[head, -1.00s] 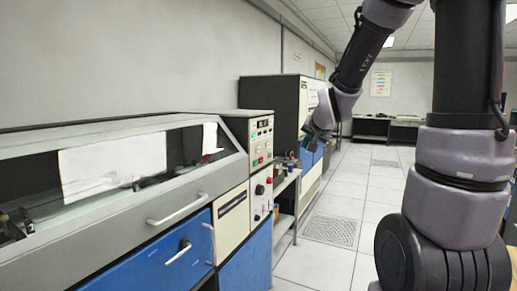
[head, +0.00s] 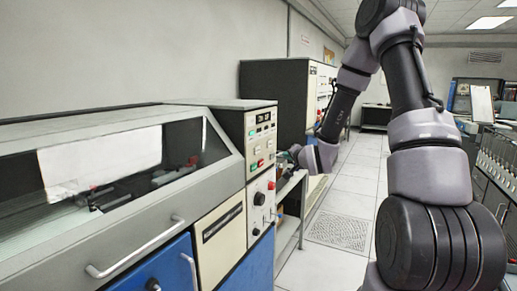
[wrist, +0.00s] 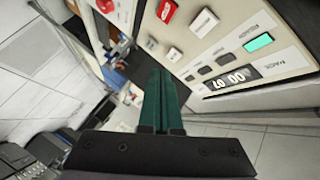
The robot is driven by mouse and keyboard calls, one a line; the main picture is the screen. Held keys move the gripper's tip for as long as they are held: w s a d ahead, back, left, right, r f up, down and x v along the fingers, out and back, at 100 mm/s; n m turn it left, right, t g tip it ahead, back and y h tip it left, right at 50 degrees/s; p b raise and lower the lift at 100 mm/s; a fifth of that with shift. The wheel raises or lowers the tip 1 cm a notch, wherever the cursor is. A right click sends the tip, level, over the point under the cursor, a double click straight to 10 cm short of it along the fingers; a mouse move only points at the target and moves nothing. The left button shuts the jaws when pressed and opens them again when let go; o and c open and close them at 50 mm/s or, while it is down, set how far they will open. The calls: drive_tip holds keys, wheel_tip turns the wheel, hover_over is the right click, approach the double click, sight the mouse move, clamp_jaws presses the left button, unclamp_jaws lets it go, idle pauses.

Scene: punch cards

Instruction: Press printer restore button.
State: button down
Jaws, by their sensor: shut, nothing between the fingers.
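The cream control panel (head: 262,140) stands at the right end of the long grey machine in the head view. It carries a small display, red and green buttons and a black knob. In the wrist view the panel (wrist: 285,20) is turned, with a red button (wrist: 166,11), a white button (wrist: 204,22), another pale button (wrist: 174,54), a lit green button (wrist: 259,42) and a digit display (wrist: 222,81). The labels are too small to tell which is the restore button. My gripper (wrist: 162,73) is shut and empty, its green fingers in front of the panel. In the head view its tips are hard to make out.
The grey machine has a clear cover (head: 100,165) and a protruding handle (head: 135,250). A small shelf (head: 292,190) stands just right of the panel, below my wrist. A dark cabinet (head: 270,80) stands behind. The tiled floor (head: 340,220) is clear.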

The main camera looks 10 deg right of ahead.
sight(260, 151)
drive_tip(key=shift+w+f, duration=0.1)
drive_tip(key=shift+w, duration=0.2)
drive_tip(key=w+a, duration=0.5)
drive_tip(key=a, duration=0.2)
idle(0.4)
drive_tip(key=shift+w+a, duration=0.15)
drive_tip(key=shift+a, duration=0.05)
idle(1.8)
drive_tip(key=shift+w+a, duration=0.2)
drive_tip(key=shift+a, duration=0.05)
drive_tip(key=shift+w+a, duration=0.25)
drive_tip(key=shift+a, duration=0.05)
idle(0.8)
drive_tip(key=shift+s+d, duration=0.55)
drive_tip(key=shift+d, duration=0.1)
